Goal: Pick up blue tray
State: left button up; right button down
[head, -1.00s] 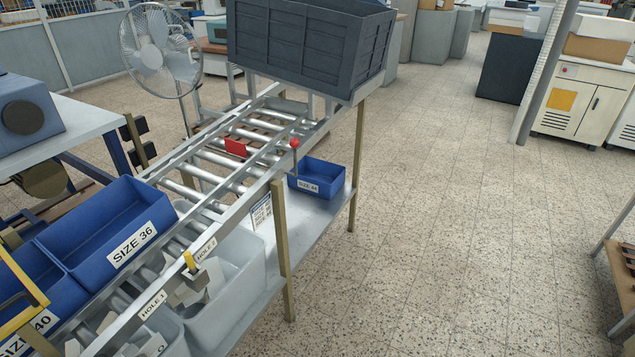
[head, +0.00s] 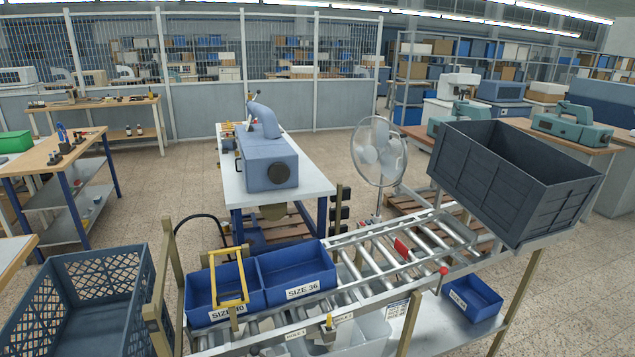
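Several blue trays show in the head view. The tray labelled SIZE 40 (head: 208,318) sits at the left end of the roller conveyor, with a yellow frame (head: 229,279) standing over it. The tray labelled SIZE 36 (head: 303,294) sits directly to its right on the conveyor. Both look empty inside. A third blue tray (head: 470,297) sits lower, on the shelf under the conveyor's right part; its label is too small to read now. Neither of my grippers is in view.
The roller conveyor (head: 364,272) carries a large dark crate (head: 505,190) at its right end. A blue mesh crate (head: 125,290) stands at the lower left. A white table (head: 238,185) with a blue machine (head: 268,163) and a fan (head: 380,150) stand behind. Floor is clear at the left middle.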

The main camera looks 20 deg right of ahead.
aim_at(474, 298)
jog(key=l, duration=0.45)
jog(key=i+l, duration=0.15)
jog(key=l, duration=0.25)
jog(key=l+z, duration=0.1)
jog(key=l, duration=0.35)
jog(key=i+l, duration=0.15)
jog(key=l, duration=0.25)
jog(key=i+l, duration=0.1)
jog(key=l, duration=0.35)
jog(key=i+l+z, duration=0.1)
jog(key=l, duration=0.3)
jog(key=i+l, duration=0.1)
jog(key=l, duration=0.3)
